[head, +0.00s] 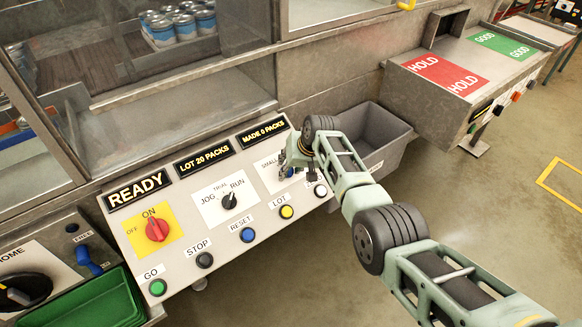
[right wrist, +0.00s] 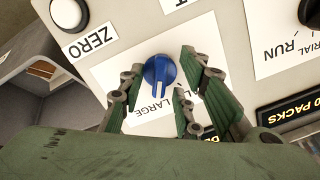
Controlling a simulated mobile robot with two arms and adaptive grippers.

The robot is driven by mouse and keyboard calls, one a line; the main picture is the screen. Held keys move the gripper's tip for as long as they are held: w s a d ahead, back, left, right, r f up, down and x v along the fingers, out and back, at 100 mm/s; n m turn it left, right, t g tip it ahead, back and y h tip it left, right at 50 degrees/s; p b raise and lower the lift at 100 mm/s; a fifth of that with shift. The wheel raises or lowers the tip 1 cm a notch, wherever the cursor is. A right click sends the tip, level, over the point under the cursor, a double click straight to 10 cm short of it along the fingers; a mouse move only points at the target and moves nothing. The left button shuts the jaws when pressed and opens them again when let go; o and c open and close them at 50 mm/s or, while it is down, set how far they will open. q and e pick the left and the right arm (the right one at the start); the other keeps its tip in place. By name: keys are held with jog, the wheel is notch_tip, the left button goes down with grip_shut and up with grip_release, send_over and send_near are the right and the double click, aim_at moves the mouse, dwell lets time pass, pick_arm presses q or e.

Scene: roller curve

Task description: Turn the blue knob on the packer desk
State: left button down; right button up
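The blue knob (right wrist: 160,72) sits on a white plate (right wrist: 110,75) on the packer desk panel. A LARGE label is readable beside it; the other label is partly covered by a finger. My right gripper (right wrist: 163,76) is open, its green fingers on both sides of the knob; I cannot tell whether they touch it. In the head view my right arm reaches in from the lower right, and its gripper (head: 286,163) is at the panel's right part, hiding most of the knob. My left gripper is not in view.
The desk panel also carries a red ON/OFF knob (head: 157,229), a black JOG/RUN knob (head: 229,201), and green (head: 158,288), black (head: 205,260), blue (head: 248,235) and yellow (head: 287,212) buttons. A grey bin (head: 385,140) stands behind my arm. A green tray (head: 95,305) is at lower left.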

jog(key=shift+r, duration=0.1)
jog(key=v, duration=1.2)
jog(key=shift+d, duration=0.1)
dwell(0.4)
